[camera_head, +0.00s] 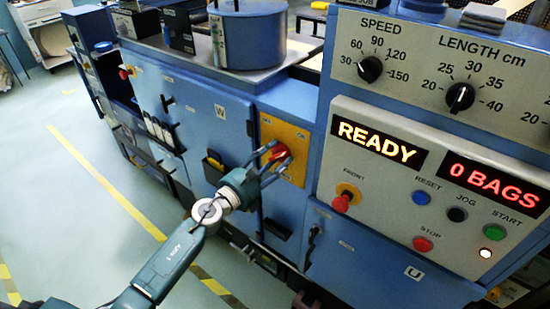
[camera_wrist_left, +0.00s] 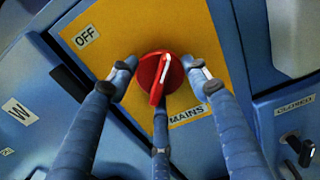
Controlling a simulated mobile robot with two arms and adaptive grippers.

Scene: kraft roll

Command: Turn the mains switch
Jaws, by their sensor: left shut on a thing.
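The mains switch is a red rotary knob on a yellow plate (camera_head: 296,136), on the blue machine's front. In the left wrist view the knob (camera_wrist_left: 160,74) is near the centre, its raised grip running nearly upright in the picture. An OFF label (camera_wrist_left: 87,37) is at its upper left and a MAINS label (camera_wrist_left: 187,116) below it. My left gripper (camera_head: 274,158) is shut on the knob, with fingers (camera_wrist_left: 166,82) on either side and one below. In the head view the fingers partly cover the knob. My right gripper is not in view.
The control panel right of the switch has a lit READY display (camera_head: 378,146), a lit 0 BAGS display (camera_head: 487,183), a red stop button (camera_head: 422,244) and a green start button (camera_head: 494,232). A blue door (camera_head: 190,115) is left of the plate.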

